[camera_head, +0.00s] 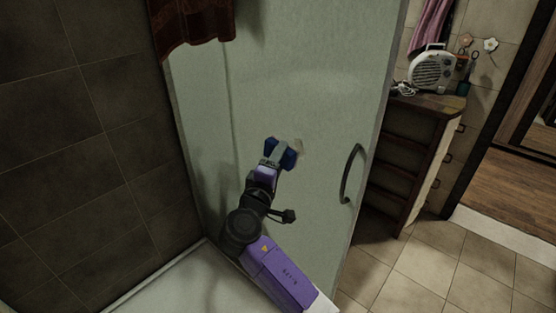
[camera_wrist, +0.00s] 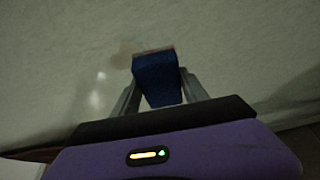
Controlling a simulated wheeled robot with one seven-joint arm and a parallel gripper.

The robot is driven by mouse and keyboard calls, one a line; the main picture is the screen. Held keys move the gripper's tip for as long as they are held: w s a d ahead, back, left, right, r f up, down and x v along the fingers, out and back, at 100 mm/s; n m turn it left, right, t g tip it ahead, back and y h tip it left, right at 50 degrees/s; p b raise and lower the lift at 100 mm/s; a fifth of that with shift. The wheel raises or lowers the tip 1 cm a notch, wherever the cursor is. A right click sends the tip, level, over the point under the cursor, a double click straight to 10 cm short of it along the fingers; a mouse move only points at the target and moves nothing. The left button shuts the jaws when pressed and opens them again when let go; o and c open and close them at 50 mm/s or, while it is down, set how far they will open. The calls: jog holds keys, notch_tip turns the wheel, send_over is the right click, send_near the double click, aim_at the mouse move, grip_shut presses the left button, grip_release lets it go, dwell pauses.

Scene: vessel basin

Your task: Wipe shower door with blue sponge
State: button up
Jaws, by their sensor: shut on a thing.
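The shower door (camera_head: 310,95) is a tall pale green panel with a dark curved handle (camera_head: 350,172) near its right edge. My gripper (camera_head: 278,153) is in front of the middle of the door, left of the handle. It is shut on the blue sponge (camera_head: 289,159), which shows dark blue between the two fingers in the wrist view (camera_wrist: 157,80). The sponge's far end is at or very close to the door surface (camera_wrist: 230,45); I cannot tell if it presses. A small brownish patch shows on the door beside the sponge (camera_head: 299,146).
A dark tiled wall (camera_head: 75,130) stands at the left. A reddish-brown towel (camera_head: 190,25) hangs at the top. Right of the door are a wooden shelf unit (camera_head: 410,150) with a white heater (camera_head: 432,70) on top, and open tiled floor (camera_head: 430,260).

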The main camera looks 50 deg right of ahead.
aim_at(289, 156)
jog(key=shift+d, duration=0.15)
jog(key=shift+s+d+p, duration=0.15)
jog(key=shift+s+p, duration=0.25)
jog(key=shift+s, duration=1.45)
jog(key=shift+s+d+p, duration=0.15)
jog(key=shift+s+p, duration=0.25)
jog(key=shift+s, duration=1.45)
jog(key=shift+r+p, duration=0.95)
jog(key=shift+r, duration=0.35)
jog(key=shift+w+a+f+b, duration=0.15)
jog(key=shift+w+b, duration=0.25)
jog(key=shift+w, duration=0.65)
jog(key=shift+w+a+f+b, duration=0.15)
jog(key=shift+w+b, duration=0.25)
jog(key=shift+w, duration=0.65)
jog(key=shift+w+r+b, duration=0.1)
jog(key=shift+w+b, duration=0.5)
jog(key=shift+w, duration=1)
jog(key=shift+r+p, duration=0.9)
jog(key=shift+r, duration=0.35)
jog(key=shift+s+d+f+p, duration=0.15)
jog(key=shift+s+p, duration=0.3)
jog(key=shift+s, duration=1.4)
jog(key=shift+s+d+r+p, duration=0.15)
jog(key=shift+s+p, duration=0.3)
jog(key=shift+s, duration=1.4)
jog(key=shift+f, duration=0.1)
